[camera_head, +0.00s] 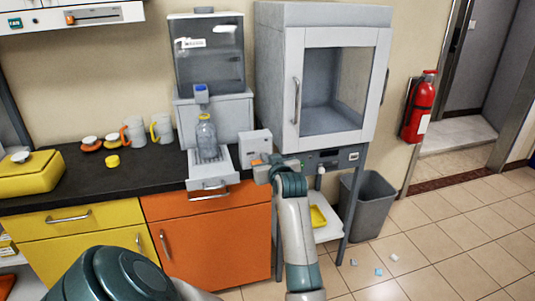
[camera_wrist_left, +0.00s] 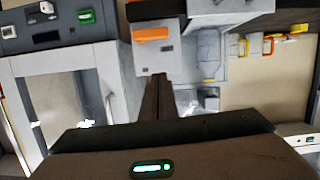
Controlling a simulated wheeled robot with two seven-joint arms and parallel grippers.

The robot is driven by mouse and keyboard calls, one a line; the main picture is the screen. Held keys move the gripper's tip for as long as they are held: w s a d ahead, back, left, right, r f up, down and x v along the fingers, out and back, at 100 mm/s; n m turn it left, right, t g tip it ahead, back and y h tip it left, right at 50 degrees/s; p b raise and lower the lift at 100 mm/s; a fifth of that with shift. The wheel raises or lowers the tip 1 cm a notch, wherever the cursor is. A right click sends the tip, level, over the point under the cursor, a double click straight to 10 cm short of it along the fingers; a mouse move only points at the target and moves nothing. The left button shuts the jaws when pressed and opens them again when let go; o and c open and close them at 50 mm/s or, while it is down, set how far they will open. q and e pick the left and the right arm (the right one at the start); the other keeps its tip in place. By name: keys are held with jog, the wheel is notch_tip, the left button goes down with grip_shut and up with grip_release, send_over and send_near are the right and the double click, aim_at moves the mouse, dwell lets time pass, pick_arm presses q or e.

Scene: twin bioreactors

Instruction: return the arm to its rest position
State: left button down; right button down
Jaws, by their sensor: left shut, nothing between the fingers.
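My left arm comes in along the bottom and its forearm rises in the middle of the head view. My left gripper (camera_head: 262,163) is at the front of a small white box with an orange button (camera_head: 257,161), just right of the water dispenser. In the left wrist view the fingers (camera_wrist_left: 158,78) are together with nothing between them, their tips close to the box's face (camera_wrist_left: 160,60) and below the orange button (camera_wrist_left: 150,34) in the picture. Whether they touch the box I cannot tell. My right gripper is not in view.
A clear bottle (camera_head: 206,136) stands upright on the dispenser's tray (camera_head: 212,172). A glass-fronted cabinet (camera_head: 325,95) stands to the right, with a grey bin (camera_head: 369,205) below it. Mugs (camera_head: 136,132) stand on the dark counter (camera_head: 85,184). Tiled floor at the right is mostly free.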

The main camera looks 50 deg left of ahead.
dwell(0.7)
pick_arm(q)
jog(key=w+d+f+m+t+h, duration=0.3)
jog(key=w+d+f+m, duration=0.2)
jog(key=d+f, duration=0.5)
jog(key=w+d+f+m+t+h, duration=0.3)
jog(key=w+d+f+m, duration=0.4)
jog(key=f, duration=0.5)
jog(key=s+d+f+h, duration=0.3)
jog(key=s+d+f, duration=0.1)
jog(key=d+f, duration=0.75)
jog(key=s+d+f+m+g+h, duration=0.1)
jog(key=s+d+f+m+h, duration=0.1)
jog(key=s+d+f, duration=0.55)
jog(key=s+d+f+m+g+h, duration=0.15)
jog(key=s+d+f, duration=0.25)
jog(key=s+f, duration=0.6)
jog(key=s+d+f+g+h, duration=0.1)
jog(key=s+d+f, duration=0.3)
jog(key=s, duration=0.5)
jog(key=s+d+f+g+h, duration=0.1)
jog(key=s+d+f, duration=0.3)
jog(key=s+f, duration=0.4)
jog(key=shift+s+f+m+h, duration=0.35)
jog(key=shift+s+h, duration=0.3)
jog(key=shift+s, duration=0.2)
